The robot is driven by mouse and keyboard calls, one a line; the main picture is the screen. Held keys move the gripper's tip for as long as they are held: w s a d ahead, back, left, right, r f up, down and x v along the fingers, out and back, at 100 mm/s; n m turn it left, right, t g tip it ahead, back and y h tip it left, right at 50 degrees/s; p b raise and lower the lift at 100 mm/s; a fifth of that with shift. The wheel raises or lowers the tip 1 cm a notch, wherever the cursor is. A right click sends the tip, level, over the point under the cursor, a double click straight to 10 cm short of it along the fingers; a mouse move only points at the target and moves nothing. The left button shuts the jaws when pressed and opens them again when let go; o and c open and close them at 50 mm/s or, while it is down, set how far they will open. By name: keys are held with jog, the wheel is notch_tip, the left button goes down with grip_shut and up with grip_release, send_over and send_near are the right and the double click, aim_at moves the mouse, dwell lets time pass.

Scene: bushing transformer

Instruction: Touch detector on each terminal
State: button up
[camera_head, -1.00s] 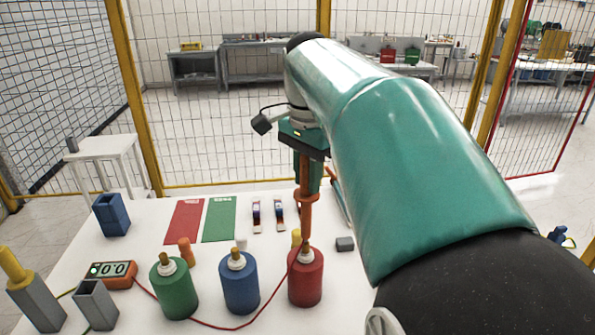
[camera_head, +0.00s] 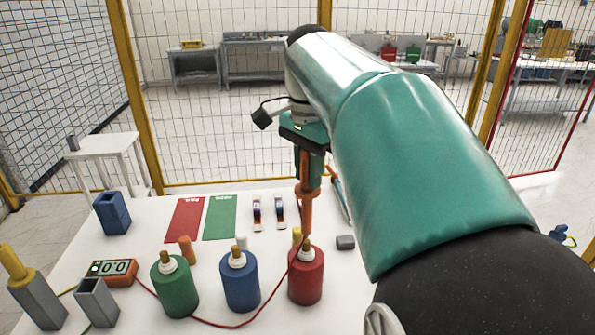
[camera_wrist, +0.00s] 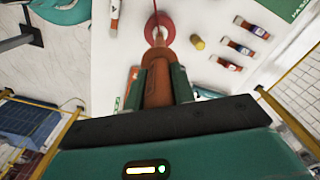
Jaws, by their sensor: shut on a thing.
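My gripper (camera_head: 308,165) is shut on an orange-red detector probe (camera_head: 306,215), which points straight down. The probe's tip is at the top of the red cylinder (camera_head: 306,280), at or just over its terminal; exact contact cannot be told. In the wrist view the probe (camera_wrist: 157,85) runs between the fingers toward the red cylinder (camera_wrist: 157,28). A blue cylinder (camera_head: 240,288) and a green cylinder (camera_head: 174,293) stand to the left, each with a white collar and brass terminal on top. The orange meter (camera_head: 119,275) with a lit display lies at the left, with a red cable leading from it.
A grey holder (camera_head: 97,303), a grey holder with a yellow handle (camera_head: 36,305) and a blue holder (camera_head: 112,214) stand at the left. Red (camera_head: 186,220) and green (camera_head: 219,218) mats lie behind the cylinders. A small dark block (camera_head: 345,242) lies right of the red cylinder.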

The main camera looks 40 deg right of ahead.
jog(key=shift+r, duration=4.6)
